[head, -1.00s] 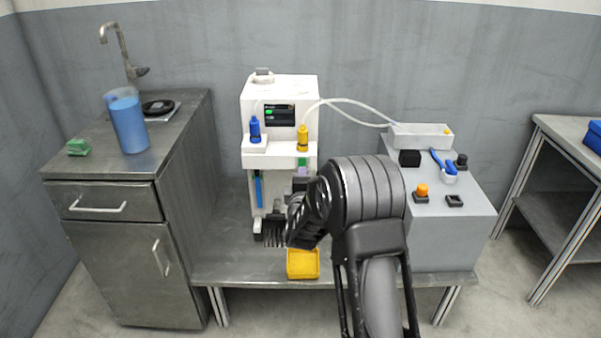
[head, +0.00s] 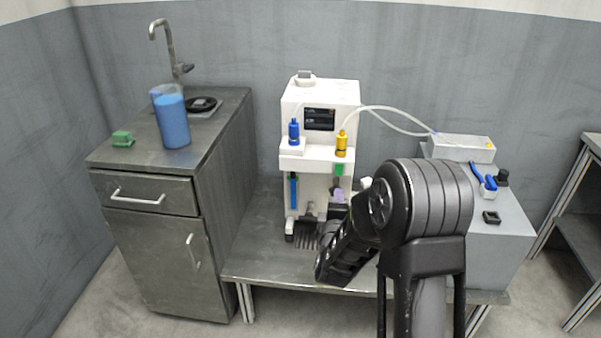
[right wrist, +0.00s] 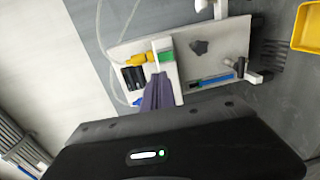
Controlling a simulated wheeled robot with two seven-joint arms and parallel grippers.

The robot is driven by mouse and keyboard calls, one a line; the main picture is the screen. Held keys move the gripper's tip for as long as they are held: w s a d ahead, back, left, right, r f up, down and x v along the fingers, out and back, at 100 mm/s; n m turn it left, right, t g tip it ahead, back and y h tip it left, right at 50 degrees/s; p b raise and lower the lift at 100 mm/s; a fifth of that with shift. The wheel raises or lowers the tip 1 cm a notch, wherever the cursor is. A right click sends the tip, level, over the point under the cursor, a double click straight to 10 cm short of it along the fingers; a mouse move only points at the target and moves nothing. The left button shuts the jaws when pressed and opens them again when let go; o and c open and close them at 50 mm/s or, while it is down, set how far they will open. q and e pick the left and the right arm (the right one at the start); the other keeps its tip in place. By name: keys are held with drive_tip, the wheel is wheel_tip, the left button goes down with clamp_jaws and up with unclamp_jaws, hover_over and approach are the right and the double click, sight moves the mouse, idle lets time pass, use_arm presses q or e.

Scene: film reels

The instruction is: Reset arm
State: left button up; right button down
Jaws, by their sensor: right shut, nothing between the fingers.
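My right arm rises in front of the bench in the head view and bends down and left at the wrist. My right gripper (right wrist: 155,95) shows in the right wrist view as two purplish fingers shut together with nothing between them. They point toward the front of the white machine (head: 320,95), near its green part (right wrist: 166,57). I cannot tell whether they touch it. In the head view the fingers are mostly hidden by the dark wrist. My left gripper is not in view.
A yellow tray (right wrist: 312,28) shows in the right wrist view; my arm hides it in the head view. A grey box (head: 500,245) with blue-handled controls is at right.

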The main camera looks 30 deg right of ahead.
drive_tip(key=s+a+f+m+g+y, duration=0.25)
drive_tip(key=a+f+m+y, duration=0.2)
drive_tip(key=a+f, duration=0.5)
drive_tip(key=s+a+f+m+g+y, duration=0.25)
drive_tip(key=a+f+m+y, duration=0.2)
drive_tip(key=a+f, duration=0.55)
drive_tip(key=s+a+f+m+g+y, duration=0.3)
drive_tip(key=s+a+f+g, duration=0.1)
drive_tip(key=s+a+f, duration=0.7)
drive_tip(key=s+a+f+g+y, duration=0.1)
drive_tip(key=s+a+f+g, duration=0.1)
drive_tip(key=s+a, duration=0.35)
drive_tip(key=s+a+f+g+y, duration=0.2)
drive_tip(key=s+a, duration=0.1)
drive_tip(key=s, duration=0.6)
wheel_tip(320, 180, up, 17)
drive_tip(key=w+p, duration=0.1)
drive_tip(key=p, duration=1.5)
drive_tip(key=shift+d+f+h, duration=0.15)
drive_tip(key=shift+d+h, duration=0.15)
drive_tip(key=shift+d, duration=0.1)
drive_tip(key=shift+w, duration=0.1)
